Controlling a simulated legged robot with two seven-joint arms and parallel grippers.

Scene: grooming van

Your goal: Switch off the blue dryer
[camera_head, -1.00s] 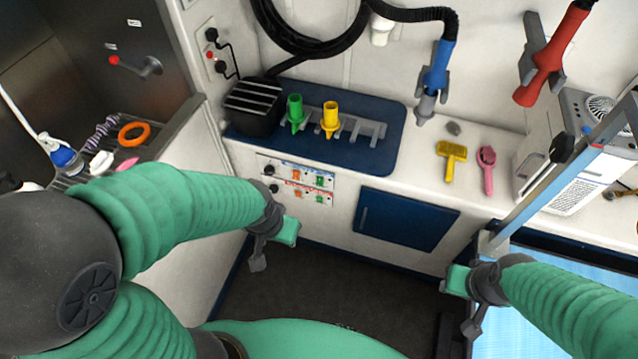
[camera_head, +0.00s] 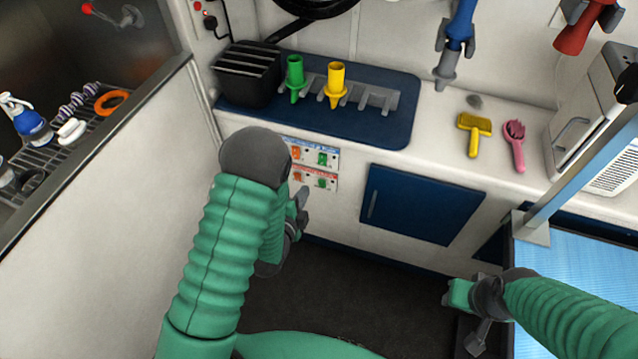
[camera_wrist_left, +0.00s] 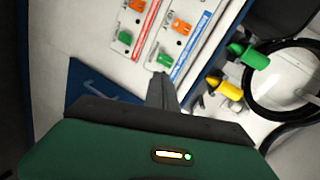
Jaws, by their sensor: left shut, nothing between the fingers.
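The blue dryer (camera_head: 461,27), with a grey nozzle, hangs nozzle-down in a wall holder at the top of the head view. The switch panel (camera_head: 326,168) on the cabinet front has a blue-striped row above a red-striped row, with orange and green switches. My left arm hides the panel's left part. My left gripper (camera_head: 301,198) is shut and empty, just in front of the panel. In the left wrist view its fingertip (camera_wrist_left: 161,78) is close to the blue row's green switch (camera_wrist_left: 163,60); contact cannot be told. My right gripper (camera_head: 478,338) is at lower right, away from the panel.
A red dryer (camera_head: 585,30) hangs at top right. Green (camera_head: 295,78) and yellow (camera_head: 336,82) nozzles stand in a rack on the counter's blue mat. A yellow brush (camera_head: 473,132) and pink brush (camera_head: 515,142) lie beside it. A blue cabinet door (camera_head: 420,206) is right of the panel.

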